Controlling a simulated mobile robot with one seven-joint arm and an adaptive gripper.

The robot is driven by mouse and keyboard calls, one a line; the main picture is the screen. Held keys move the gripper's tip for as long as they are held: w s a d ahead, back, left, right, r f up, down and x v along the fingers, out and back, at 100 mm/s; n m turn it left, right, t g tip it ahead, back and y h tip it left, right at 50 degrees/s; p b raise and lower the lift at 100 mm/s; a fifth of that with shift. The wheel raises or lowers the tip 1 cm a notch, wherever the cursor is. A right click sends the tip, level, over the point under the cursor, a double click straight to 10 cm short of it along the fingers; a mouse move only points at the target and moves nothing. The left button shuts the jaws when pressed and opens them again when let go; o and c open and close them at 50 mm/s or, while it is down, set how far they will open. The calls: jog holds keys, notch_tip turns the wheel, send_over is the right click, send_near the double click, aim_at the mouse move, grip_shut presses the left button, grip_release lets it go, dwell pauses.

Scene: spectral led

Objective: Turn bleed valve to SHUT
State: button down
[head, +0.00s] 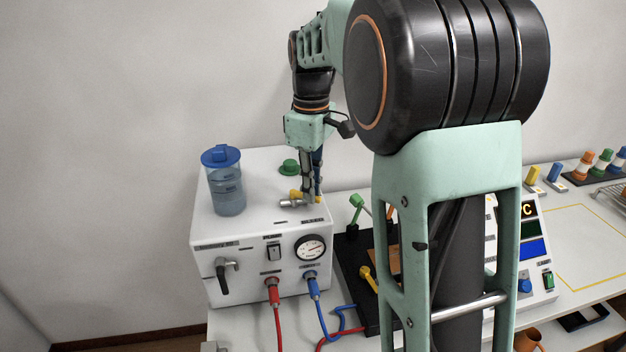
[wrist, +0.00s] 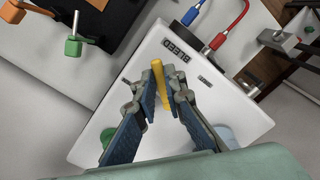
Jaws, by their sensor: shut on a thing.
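The bleed valve's yellow handle (head: 295,194) is on top of the white box (head: 215,232), near its right side. In the wrist view the yellow handle (wrist: 158,78) stands between my two blue-padded fingers, beside the printed BLEED label (wrist: 176,50). My gripper (head: 312,197) points down from above; in the wrist view my gripper (wrist: 161,90) is shut on the handle. The fingers hide part of the handle and the valve body. I cannot read the handle's position against any SHUT mark.
A blue-lidded water container (head: 228,185) and a green knob (head: 289,167) are on the box top. The box front has a gauge (head: 310,248), a black lever (head: 222,282), and red (head: 273,292) and blue (head: 313,288) plugs. A green-tipped lever (head: 356,201) stands to the right.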

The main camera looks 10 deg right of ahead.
jog(key=m, duration=0.2)
jog(key=s+a+m+p, duration=0.1)
jog(key=m, duration=0.2)
jog(key=shift+s+a+r+m+p, duration=0.1)
jog(key=shift+s+a+m+p, duration=0.05)
jog(key=shift+a+m+p, duration=0.2)
jog(key=shift+s+a+m+p, duration=0.1)
jog(key=shift+a+m+p, duration=0.3)
jog(key=shift+m, duration=0.85)
jog(key=shift+s+a+m+p, duration=0.1)
jog(key=shift+a+m+p, duration=0.3)
jog(key=shift+m, duration=0.8)
jog(key=shift+a, duration=0.15)
jog(key=c, duration=2)
grip_release()
notch_tip(320, 180, up, 12)
jog(key=shift+f, duration=0.1)
